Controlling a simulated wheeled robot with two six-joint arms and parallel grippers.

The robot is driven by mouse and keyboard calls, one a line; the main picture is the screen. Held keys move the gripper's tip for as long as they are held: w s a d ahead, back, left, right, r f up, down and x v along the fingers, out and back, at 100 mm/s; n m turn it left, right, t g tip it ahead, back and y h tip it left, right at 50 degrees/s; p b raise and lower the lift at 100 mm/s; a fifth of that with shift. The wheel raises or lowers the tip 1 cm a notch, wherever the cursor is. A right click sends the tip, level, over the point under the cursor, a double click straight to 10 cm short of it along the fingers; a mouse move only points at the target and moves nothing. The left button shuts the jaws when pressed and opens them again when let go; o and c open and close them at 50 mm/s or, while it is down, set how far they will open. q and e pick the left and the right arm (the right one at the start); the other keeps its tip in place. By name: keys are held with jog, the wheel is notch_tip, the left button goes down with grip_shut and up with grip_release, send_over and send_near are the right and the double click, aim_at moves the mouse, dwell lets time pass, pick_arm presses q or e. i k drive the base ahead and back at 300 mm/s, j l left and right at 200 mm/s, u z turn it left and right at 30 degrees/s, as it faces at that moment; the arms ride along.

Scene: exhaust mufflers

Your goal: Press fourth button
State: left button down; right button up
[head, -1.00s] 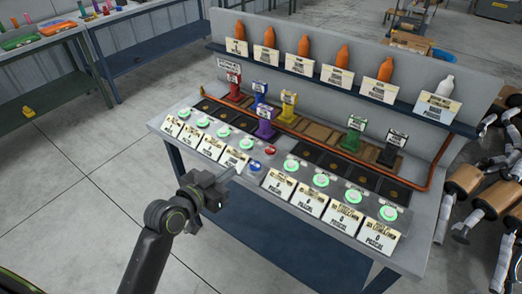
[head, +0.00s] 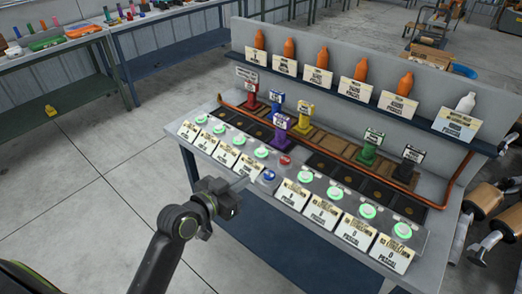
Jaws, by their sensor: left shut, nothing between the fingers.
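A row of round green-lit buttons runs along the console's sloped front. The fourth button from the left (head: 261,152) is green-lit, with a white label card (head: 247,168) in front of it. A blue button (head: 268,175) and a red button (head: 285,159) sit between the left and right groups of green buttons. My left gripper (head: 243,183) is shut and empty. In the picture its tip is just left of the blue button and below the fourth button, over the label card's lower edge. I cannot tell whether it touches anything. My right gripper is not in view.
The console table (head: 440,210) holds several coloured stands, including a purple one (head: 281,133) behind the fourth button. A copper pipe (head: 340,149) runs behind the buttons.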

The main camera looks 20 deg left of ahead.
aim_at(260, 151)
jog(key=i+j, duration=0.25)
jog(key=i, duration=0.15)
jog(key=i+j, duration=0.25)
jog(key=i, duration=0.15)
